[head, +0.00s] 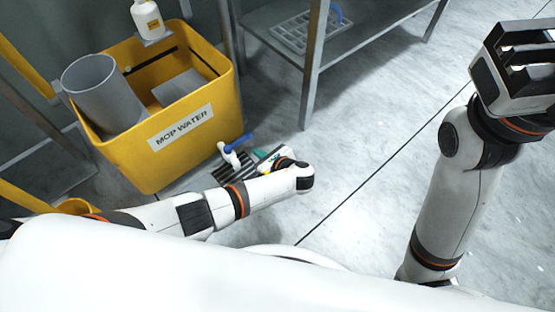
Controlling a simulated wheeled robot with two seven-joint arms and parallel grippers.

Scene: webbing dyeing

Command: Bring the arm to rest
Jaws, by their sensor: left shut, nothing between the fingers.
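My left arm comes in from the left and bends at a joint near the picture's middle. My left gripper (238,170) is beyond that bend, low beside the yellow bin, partly hidden by my own arm. It is shut with nothing held. My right arm rises along the right side. My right gripper (514,68) is at the upper right, a black and white slotted body over clear floor. Its fingers cannot be made out well enough to tell open from shut.
A yellow bin (205,161) labelled "MOP WATER" holds a grey cylinder (100,92). A white bottle (147,20) is at its back. A blue-handled tap (238,143) is beside the bin's right corner. A metal rack (313,75) carries a grey tray (290,38). Grey floor is open between my arms.

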